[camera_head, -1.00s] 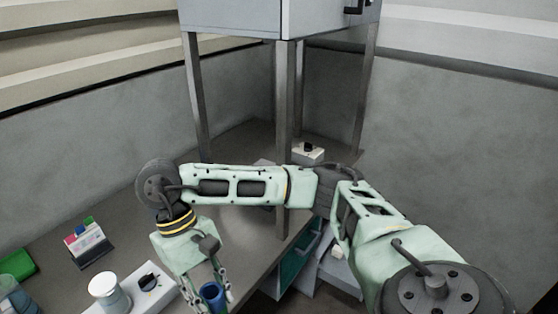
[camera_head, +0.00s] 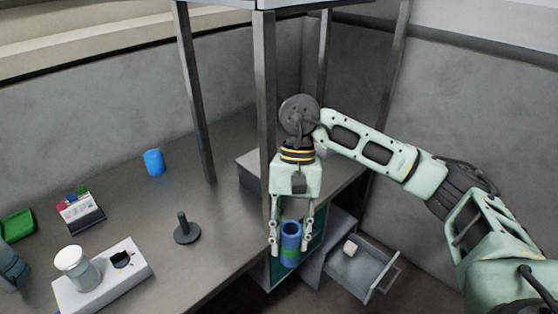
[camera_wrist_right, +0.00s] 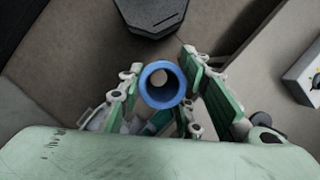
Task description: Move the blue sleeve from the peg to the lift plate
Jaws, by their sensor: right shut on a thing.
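The blue sleeve (camera_head: 290,240) is upright between the fingers of my right gripper (camera_head: 291,236). In the head view it has a green band low down. The right gripper is shut on it and holds it in front of the bench edge, off the peg. In the right wrist view the open round top of the sleeve (camera_wrist_right: 162,84) shows between the fingers (camera_wrist_right: 161,90). The dark peg (camera_head: 184,222) stands bare on its round base on the bench. I cannot make out the lift plate for certain.
A frame post (camera_head: 265,110) rises close behind the right gripper. An open drawer (camera_head: 365,272) sticks out below right. A blue cylinder (camera_head: 154,162), a card holder (camera_head: 82,215) and a white box (camera_head: 100,285) with a jar (camera_head: 78,268) stand on the bench (camera_head: 150,215).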

